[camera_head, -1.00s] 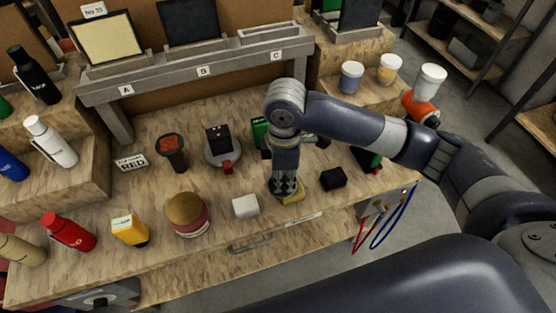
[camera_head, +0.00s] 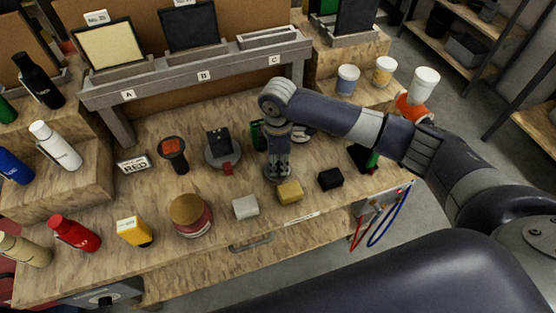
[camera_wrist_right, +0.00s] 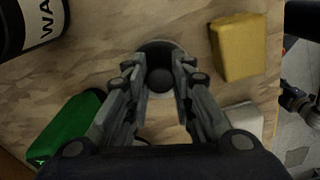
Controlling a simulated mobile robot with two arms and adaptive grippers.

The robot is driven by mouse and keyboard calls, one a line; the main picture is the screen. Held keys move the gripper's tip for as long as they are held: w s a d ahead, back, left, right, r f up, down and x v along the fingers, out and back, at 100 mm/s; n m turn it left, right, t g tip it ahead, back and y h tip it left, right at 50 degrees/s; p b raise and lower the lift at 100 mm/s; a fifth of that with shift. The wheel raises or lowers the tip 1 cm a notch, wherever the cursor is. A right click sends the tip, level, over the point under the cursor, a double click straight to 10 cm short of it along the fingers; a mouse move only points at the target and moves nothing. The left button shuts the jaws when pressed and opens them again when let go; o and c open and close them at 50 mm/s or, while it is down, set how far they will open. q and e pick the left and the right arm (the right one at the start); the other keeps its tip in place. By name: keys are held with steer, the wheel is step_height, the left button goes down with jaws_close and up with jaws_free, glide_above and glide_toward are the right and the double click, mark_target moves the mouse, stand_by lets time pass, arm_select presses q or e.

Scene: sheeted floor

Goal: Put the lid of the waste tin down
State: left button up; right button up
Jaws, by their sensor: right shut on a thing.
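The lid (camera_wrist_right: 160,79) is a small pale disc with a dark round knob. In the right wrist view my right gripper (camera_wrist_right: 160,70) is shut on its knob. The head view shows this gripper (camera_head: 278,174) pointing down, low over the bench behind the yellow block; there the fingers mostly hide the lid. I cannot tell whether the lid touches the bench. The waste tin (camera_wrist_right: 30,22) is a dark cylinder with a white label reading "WA", cut off at the wrist view's upper left. In the head view the tin (camera_head: 303,137) is partly hidden behind my right arm. My left gripper is not in view.
A yellow block (camera_head: 290,192), a white block (camera_head: 245,207) and a black block (camera_head: 330,179) lie near the front edge. A green box (camera_wrist_right: 66,132) stands close to the gripper. A round grey stand (camera_head: 222,154) with a black box is to the left.

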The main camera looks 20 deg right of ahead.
mark_target(278, 165)
steer(key=o, duration=0.8)
steer(key=shift+f, duration=0.1)
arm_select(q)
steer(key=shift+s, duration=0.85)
arm_select(e)
steer(key=shift+o, duration=0.2)
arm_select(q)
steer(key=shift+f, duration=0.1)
arm_select(e)
steer(key=shift+r, duration=0.4)
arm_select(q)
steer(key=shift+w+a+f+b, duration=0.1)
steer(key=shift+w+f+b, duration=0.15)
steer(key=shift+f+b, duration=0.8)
arm_select(e)
step_height(278, 165, up, 12)
steer(key=shift+f, duration=0.25)
